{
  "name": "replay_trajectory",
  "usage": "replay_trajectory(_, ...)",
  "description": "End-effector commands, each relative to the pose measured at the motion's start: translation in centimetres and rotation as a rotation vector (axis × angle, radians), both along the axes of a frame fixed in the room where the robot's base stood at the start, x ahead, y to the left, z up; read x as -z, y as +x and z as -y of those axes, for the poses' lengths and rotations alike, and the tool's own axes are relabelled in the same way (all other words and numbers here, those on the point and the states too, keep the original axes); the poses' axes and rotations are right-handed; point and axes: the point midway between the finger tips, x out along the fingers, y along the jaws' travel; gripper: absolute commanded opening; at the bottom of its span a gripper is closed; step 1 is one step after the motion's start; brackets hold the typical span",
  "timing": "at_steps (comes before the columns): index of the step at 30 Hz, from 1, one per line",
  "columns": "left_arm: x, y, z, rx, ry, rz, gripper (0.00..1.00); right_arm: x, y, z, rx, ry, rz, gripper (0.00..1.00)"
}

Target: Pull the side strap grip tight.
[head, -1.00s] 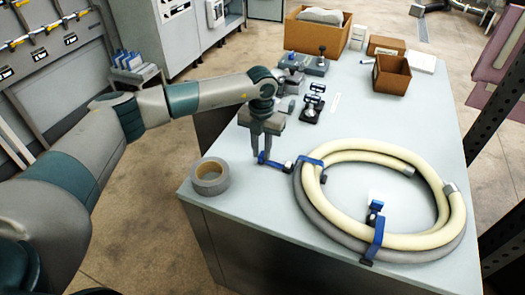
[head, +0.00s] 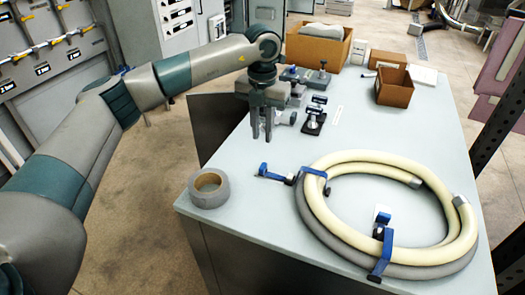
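A coiled hose (head: 330,235), cream and grey, lies on the table. A blue side strap (head: 314,172) wraps its left side, with a dark buckle beside the hose. The strap's tail runs left from the buckle to an upright blue grip (head: 263,170) at its end. A second blue strap (head: 381,262) wraps the front of the coil, with its own upright blue grip (head: 382,219). My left gripper (head: 262,139) points down above the table, behind and apart from the side grip. Its fingers are slightly apart with nothing between them. My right gripper is out of view.
A grey tape roll (head: 209,188) lies at the table's left front edge. Small clamps and fixtures (head: 314,118) stand behind my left gripper. A cardboard box (head: 318,46) and a brown open bin (head: 394,87) stand at the back.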

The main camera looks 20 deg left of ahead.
Motion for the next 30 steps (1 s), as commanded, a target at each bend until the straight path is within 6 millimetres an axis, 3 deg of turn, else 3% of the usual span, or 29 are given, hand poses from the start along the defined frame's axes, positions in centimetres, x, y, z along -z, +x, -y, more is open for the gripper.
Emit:
replay_trajectory(6, -3.6, 0.1, 0.0, 0.000, -0.001, 0.002, 0.20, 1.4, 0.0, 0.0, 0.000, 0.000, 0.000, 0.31)
replay_trajectory(12, -5.4, 0.0, 0.0, 0.000, -0.001, 0.000, 0.20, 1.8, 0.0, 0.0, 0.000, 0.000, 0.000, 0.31)
replay_trajectory(30, -5.7, 0.0, 0.0, 0.000, 0.000, -0.001, 0.20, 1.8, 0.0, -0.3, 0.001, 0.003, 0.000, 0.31)
